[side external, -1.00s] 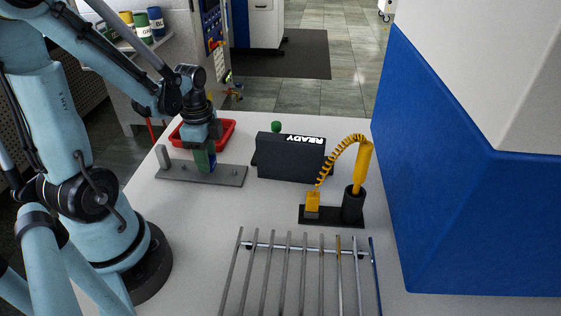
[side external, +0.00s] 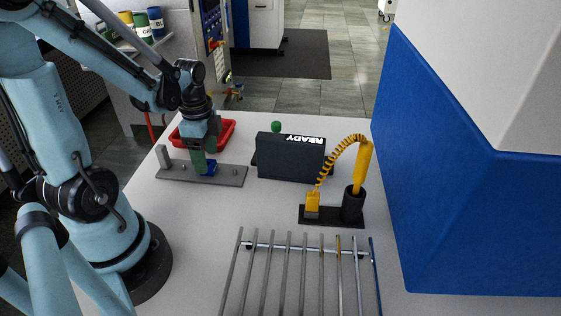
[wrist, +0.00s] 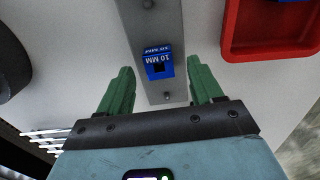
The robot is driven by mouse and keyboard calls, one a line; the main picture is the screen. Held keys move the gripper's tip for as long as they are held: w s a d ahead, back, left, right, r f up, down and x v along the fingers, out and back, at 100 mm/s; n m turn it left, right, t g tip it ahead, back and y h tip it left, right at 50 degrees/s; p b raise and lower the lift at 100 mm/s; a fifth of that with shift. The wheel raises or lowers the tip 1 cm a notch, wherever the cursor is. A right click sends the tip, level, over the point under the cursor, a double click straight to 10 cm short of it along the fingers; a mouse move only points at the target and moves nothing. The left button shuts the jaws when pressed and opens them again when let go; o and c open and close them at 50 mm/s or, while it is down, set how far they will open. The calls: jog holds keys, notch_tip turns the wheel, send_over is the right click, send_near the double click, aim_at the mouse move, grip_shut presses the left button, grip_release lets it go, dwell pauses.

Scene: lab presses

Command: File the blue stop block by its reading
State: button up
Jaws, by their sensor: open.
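The blue stop block (side external: 209,168) sits on a grey plate with short pegs (side external: 232,177). In the wrist view the block (wrist: 158,66) carries the marking "10 MM" and lies on the plate (wrist: 150,22). My gripper (side external: 203,163) is open just above the plate, its green fingers beside the block. In the wrist view the fingers (wrist: 160,72) stand on either side with gaps between them and the block. The dark display box (side external: 290,160) reads "READY" on its top.
A red tray (side external: 229,127) stands behind the plate; in the wrist view a blue piece (wrist: 292,1) shows in it. A yellow coiled-cord tool (side external: 362,165) stands in a black holder. A rod rack (side external: 304,270) is at the front. A large blue-and-white machine (side external: 450,170) bounds the right.

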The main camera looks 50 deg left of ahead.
notch_tip(320, 180, up, 11)
jog(key=shift+f, duration=0.2)
dwell(0.5)
jog(key=w+d+n+t, duration=0.2)
jog(key=d+n+t, duration=0.1)
jog(key=d, duration=0.3)
jog(key=w+d+n+t, duration=0.2)
jog(key=d+n+t, duration=0.2)
jog(key=d+n, duration=0.2)
jog(key=shift+w+d+f, duration=0.15)
jog(key=shift+w+d, duration=0.25)
jog(key=shift+d, duration=0.35)
dwell(0.6)
